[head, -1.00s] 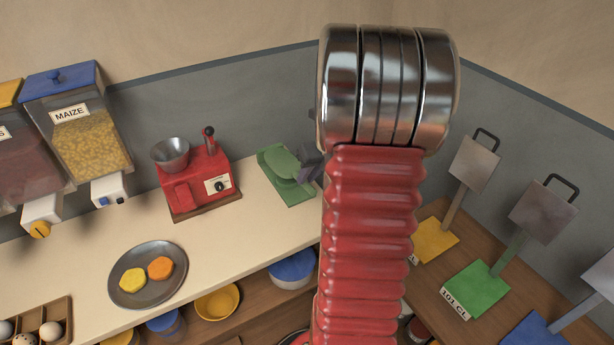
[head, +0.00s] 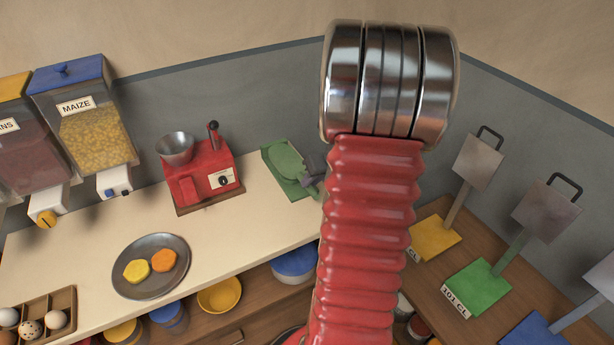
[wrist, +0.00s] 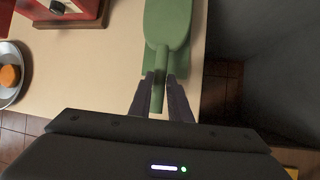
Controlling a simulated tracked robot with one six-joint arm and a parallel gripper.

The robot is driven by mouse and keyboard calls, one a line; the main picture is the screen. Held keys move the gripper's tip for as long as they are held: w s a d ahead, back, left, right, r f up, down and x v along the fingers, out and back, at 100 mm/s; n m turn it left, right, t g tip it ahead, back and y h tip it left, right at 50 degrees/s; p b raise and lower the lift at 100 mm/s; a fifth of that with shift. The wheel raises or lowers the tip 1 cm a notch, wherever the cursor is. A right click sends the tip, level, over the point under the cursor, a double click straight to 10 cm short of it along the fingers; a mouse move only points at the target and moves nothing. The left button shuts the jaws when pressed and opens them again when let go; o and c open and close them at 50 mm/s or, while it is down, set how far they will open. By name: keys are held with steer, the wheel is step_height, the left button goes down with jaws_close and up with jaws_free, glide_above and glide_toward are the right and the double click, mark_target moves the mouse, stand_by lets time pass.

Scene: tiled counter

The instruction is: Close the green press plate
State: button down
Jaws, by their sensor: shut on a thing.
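The green press stands at the back of the cream counter, left of my arm, with a flat green base (head: 302,193). Its rounded green plate (head: 285,160) lies over the base; the gap between them is hard to judge. In the wrist view the plate (wrist: 168,22) is at the top, and its narrow handle (wrist: 158,97) points toward me. My gripper (wrist: 159,82) is shut on this handle, one dark finger on each side. In the head view my gripper (head: 314,172) shows only partly beside my red arm.
A red grinder (head: 203,177) with a metal bowl stands left of the press. A grey plate (head: 178,282) with yellow and orange discs lies at front left. Coloured stands with upright metal plates, one with a green base (head: 476,287), are at right. Grey wall is close behind.

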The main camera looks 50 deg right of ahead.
mark_target(313, 188)
steer(key=shift+w+a+f+t, duration=0.1)
steer(key=shift+a+f+t, duration=0.1)
steer(key=shift+a+f, duration=0.3)
steer(key=shift+a+f+t, duration=0.15)
steer(key=shift+f+t, duration=0.05)
steer(key=shift+f, duration=0.5)
steer(key=shift+d+f, duration=0.1)
steer(key=shift+f, duration=0.6)
steer(key=shift+s, duration=0.2)
steer(key=c, duration=2)
jaws_free()
steer(key=o, duration=0.3)
steer(key=shift+d+r, duration=0.1)
steer(key=shift+d, duration=0.1)
steer(key=shift+o, duration=0.3)
steer(key=shift+d+r, duration=0.1)
